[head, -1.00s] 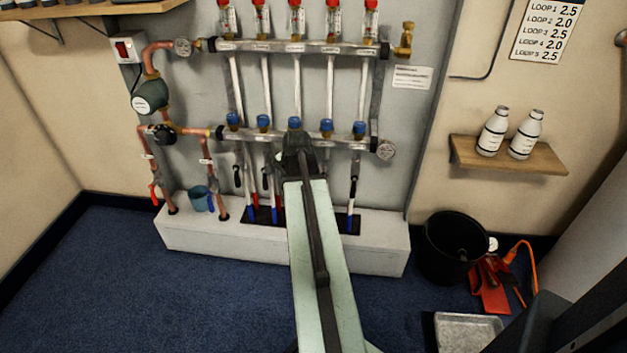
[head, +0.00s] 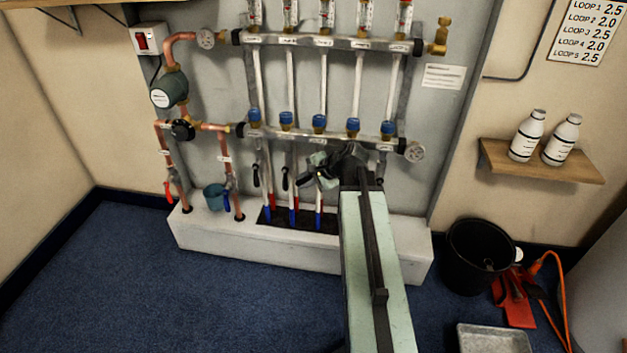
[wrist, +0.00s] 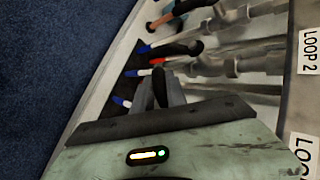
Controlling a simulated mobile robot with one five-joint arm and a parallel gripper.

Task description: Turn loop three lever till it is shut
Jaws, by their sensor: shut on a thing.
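My gripper (head: 312,176) is at the third loop of the lower manifold bar (head: 330,136) in the head view. In the wrist view its fingers (wrist: 160,90) are closed on a dark piece, the loop three lever (wrist: 160,86), mostly hidden between them. The gripper and arm cover much of that valve, so the lever's exact angle cannot be told. The neighbouring loop two lever (wrist: 180,48) is black and lies along its pipe; in the head view it hangs down (head: 287,179). A "LOOP 2" label (wrist: 308,50) shows in the wrist view.
The loop one lever (head: 256,176) hangs further left. Pipes with red and blue sleeves enter the white plinth (head: 205,240) below. A blue cup (head: 214,197) stands on it at left. A black bucket (head: 480,258) is on the floor at right. The blue floor at left is clear.

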